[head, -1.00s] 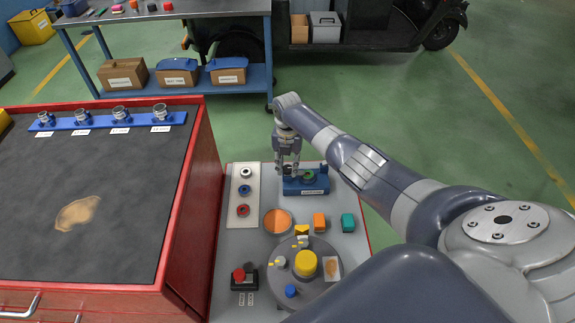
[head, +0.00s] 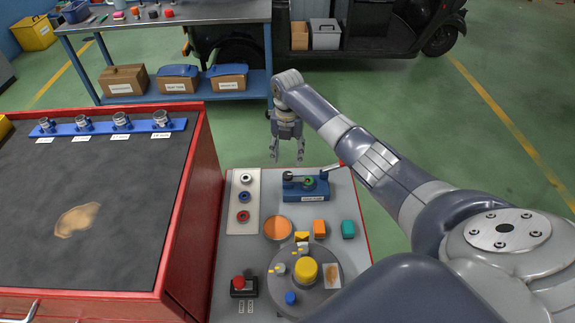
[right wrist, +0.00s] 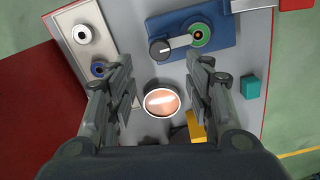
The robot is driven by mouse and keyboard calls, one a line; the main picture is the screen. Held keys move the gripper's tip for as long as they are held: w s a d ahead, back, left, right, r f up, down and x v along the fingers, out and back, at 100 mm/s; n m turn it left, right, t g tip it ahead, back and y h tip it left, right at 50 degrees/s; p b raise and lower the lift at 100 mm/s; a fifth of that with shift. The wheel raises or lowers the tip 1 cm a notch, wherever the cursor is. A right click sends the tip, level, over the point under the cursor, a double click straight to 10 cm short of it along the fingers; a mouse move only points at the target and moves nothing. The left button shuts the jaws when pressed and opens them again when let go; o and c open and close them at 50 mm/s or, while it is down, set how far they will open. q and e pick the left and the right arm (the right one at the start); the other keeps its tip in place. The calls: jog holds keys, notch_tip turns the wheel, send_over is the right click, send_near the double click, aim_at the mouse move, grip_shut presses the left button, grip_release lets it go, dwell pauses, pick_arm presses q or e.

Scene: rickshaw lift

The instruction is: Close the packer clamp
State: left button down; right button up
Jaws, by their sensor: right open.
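The packer clamp (head: 314,195) is a blue block at the back of the grey worktop, with a green ring (head: 309,182) and a dark knob joined by a short arm. A pale lever ending in a red tip (head: 341,164) slants up to the right from it. In the right wrist view the clamp's blue body (right wrist: 222,48) lies beyond the fingers, with the red tip (right wrist: 295,4) at the top right corner. My right gripper (head: 287,156) is open and empty, above and behind the clamp's left end, apart from it. My left gripper is not in view.
A pale strip with several ringed pegs (head: 234,221) lies left of the clamp. An orange-filled bowl (head: 278,228), orange block (head: 319,226), teal block (head: 348,229) and round turntable (head: 330,301) stand in front. A red cabinet (head: 205,170) borders the left.

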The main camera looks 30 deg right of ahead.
jog(key=shift+r, duration=1.75)
